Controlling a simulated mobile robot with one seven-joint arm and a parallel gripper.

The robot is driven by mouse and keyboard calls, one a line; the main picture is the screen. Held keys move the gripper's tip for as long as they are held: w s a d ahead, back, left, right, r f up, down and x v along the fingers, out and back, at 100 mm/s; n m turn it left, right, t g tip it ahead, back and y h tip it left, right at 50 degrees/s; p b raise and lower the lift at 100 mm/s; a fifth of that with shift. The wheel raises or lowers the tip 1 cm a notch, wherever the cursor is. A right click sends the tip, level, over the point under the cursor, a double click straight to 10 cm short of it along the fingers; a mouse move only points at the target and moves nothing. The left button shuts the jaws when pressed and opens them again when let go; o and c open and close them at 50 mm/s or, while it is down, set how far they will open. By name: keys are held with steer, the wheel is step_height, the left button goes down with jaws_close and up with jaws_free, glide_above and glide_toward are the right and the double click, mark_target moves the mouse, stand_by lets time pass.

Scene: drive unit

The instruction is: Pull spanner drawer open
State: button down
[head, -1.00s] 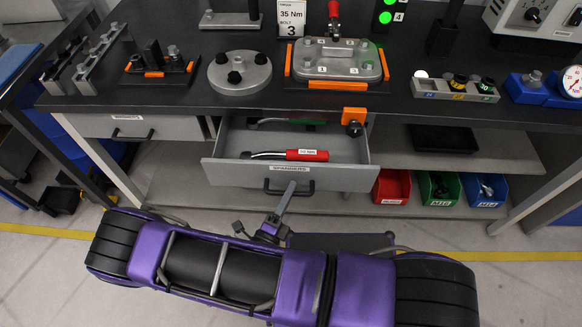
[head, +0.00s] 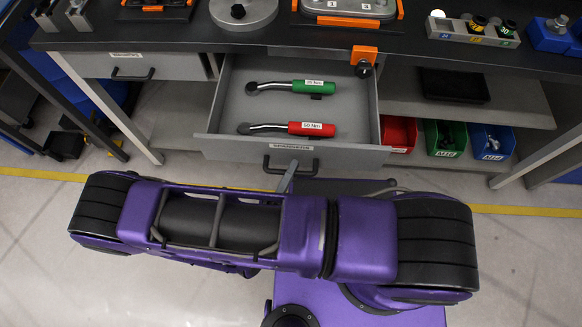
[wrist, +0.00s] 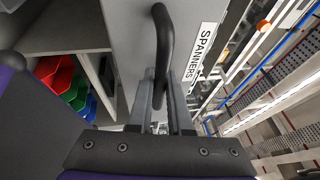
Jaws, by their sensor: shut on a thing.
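The spanner drawer (head: 350,156) is grey, labelled SPANNERS, and stands well out from under the bench in the head view. Inside lie a green-handled torque spanner (head: 290,87) and a red-handled one (head: 290,128), apart from each other. Its dark bar handle (head: 290,171) is on the front; in the wrist view the handle (wrist: 163,22) runs between my fingers. My gripper (wrist: 163,88) is shut on the handle. In the head view only a grey finger of it shows below the drawer front; my arm hides the rest.
A shut drawer (head: 132,67) is at the left. An orange block with a black knob (head: 364,60) sits at the bench edge above the drawer's right side. Red (head: 398,134), green (head: 445,138) and blue (head: 491,142) bins stand on the right lower shelf. Floor is clear before the bench.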

steer(key=c, duration=0.8)
jaws_free()
steer(key=shift+c, duration=0.2)
steer(key=shift+s, duration=0.1)
steer(key=b+v, duration=0.2)
steer(key=v, duration=1.5)
steer(key=shift+a, duration=0.1)
